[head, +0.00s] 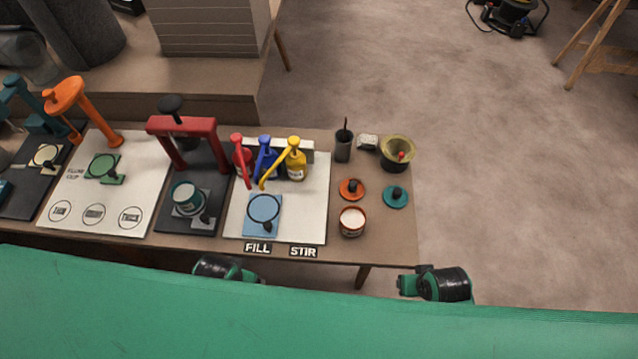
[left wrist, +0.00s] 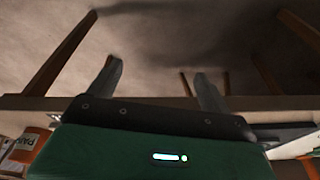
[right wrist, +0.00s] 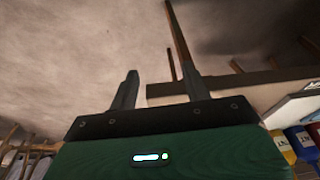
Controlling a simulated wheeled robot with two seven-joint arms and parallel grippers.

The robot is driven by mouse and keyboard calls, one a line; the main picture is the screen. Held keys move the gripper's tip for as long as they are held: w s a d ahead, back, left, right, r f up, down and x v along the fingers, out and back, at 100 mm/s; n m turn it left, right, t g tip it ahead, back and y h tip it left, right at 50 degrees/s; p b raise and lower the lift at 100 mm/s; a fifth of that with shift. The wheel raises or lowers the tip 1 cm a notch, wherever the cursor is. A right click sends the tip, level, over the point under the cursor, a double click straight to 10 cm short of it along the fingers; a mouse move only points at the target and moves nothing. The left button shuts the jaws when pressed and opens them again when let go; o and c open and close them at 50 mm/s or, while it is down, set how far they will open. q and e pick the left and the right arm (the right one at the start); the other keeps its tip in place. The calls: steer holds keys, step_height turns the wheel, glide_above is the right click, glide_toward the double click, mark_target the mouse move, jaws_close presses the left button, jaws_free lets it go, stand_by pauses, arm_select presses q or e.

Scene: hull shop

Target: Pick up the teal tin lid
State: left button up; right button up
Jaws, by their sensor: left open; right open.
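The teal tin lid (head: 396,196) lies flat near the right end of the workbench, with a dark knob on top. An orange lid (head: 351,189) lies to its left. My left gripper (left wrist: 160,82) is open and empty in the left wrist view, its fingers in front of the floor and bench legs. My right gripper (right wrist: 160,85) is open and empty in the right wrist view, with floor and a bench edge beyond it. Neither wrist view shows the lid. In the head view the gripper fingers cannot be made out; only arm parts show at the bench's near side.
An orange open tin (head: 352,222), dark brush cup (head: 343,148) and yellow-rimmed pot (head: 397,153) stand near the lids. A teal tin (head: 186,196) sits under the red press (head: 182,128). Pump bottles (head: 297,165) stand left. The bench's right edge is close to the lid.

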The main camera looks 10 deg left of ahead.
steer(key=w+a+r+m+y+b, duration=0.1)
steer(key=w+a+r, duration=0.35)
steer(key=r, duration=0.35)
step_height(320, 180, up, 8)
steer(key=r+m+g+h, duration=0.1)
steer(key=m+g+h, duration=0.15)
steer(key=m, duration=1.05)
glide_above(398, 191)
steer(key=shift+g+y, duration=0.35)
step_height(398, 191, down, 8)
steer(key=shift+d+r+b, duration=0.1)
steer(key=shift+d+b, duration=0.05)
steer(key=shift+b, duration=0.35)
step_height(398, 191, down, 5)
steer(key=shift+f, duration=0.45)
steer(key=c, duration=0.9)
steer(key=shift+c, duration=0.8)
arm_select(q)
steer(key=s+f, duration=0.3)
steer(key=f, duration=0.9)
steer(key=s+f+g, duration=0.1)
steer(key=s+f, duration=0.2)
steer(key=f, duration=0.9)
steer(key=shift+s, duration=0.3)
